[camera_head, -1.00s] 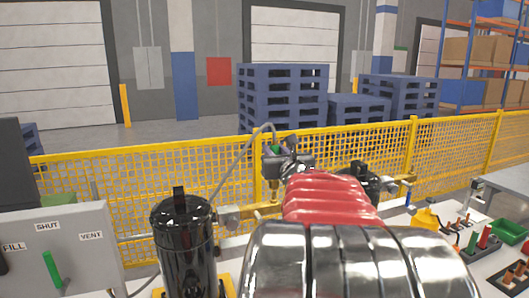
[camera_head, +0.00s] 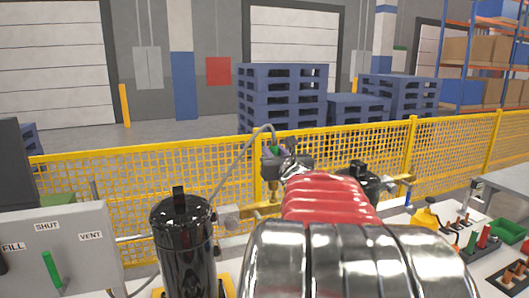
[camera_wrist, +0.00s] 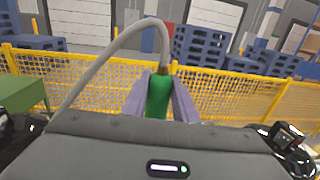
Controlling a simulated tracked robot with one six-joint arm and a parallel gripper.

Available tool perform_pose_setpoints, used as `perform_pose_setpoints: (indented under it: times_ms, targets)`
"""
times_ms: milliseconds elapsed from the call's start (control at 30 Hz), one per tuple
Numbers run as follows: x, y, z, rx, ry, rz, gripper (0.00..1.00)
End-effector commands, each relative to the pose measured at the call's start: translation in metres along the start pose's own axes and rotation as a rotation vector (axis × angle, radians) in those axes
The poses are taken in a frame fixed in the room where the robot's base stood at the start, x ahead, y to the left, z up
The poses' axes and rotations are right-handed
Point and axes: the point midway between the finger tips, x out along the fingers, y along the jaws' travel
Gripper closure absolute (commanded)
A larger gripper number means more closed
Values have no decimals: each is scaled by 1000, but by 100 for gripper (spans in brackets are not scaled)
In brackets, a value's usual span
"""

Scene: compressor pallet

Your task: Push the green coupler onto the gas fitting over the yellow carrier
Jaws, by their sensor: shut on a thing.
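The green coupler (camera_wrist: 158,97) is upright between the two purple-grey fingers of my gripper (camera_wrist: 160,100) in the wrist view. My gripper is shut on it. A grey hose (camera_wrist: 110,55) arches from the coupler's top and down to the left. In the head view a small part of the green coupler (camera_head: 274,151) shows at my gripper (camera_head: 277,160), just in front of the yellow fence. A brass-coloured fitting (camera_head: 274,193) shows just below my gripper; whether it touches the coupler cannot be told. My arm hides much of the area around it, and the yellow carrier cannot be made out for certain.
A black cylinder (camera_head: 184,245) stands left of my arm, beside a grey panel (camera_head: 75,240) with a green lever. A second black vessel (camera_head: 358,180) is behind my arm. Small parts and a green tray (camera_head: 508,231) lie at the right. Yellow mesh fencing (camera_head: 340,150) runs behind.

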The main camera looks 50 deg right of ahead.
Motion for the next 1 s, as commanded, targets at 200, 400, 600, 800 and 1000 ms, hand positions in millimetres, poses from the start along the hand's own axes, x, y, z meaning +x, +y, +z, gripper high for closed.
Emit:
perform_pose_setpoints:
  times_ms: [200,400,600,800,1000]
  targets:
    - [0,0,-3,0,-1,0,100]
    - [0,0,-7,-1,0,0,100]
    - [0,0,-11,0,0,0,100]
    - [0,-1,-14,-1,-1,-2,100]
    - [0,-1,-18,-1,-1,-1,100]
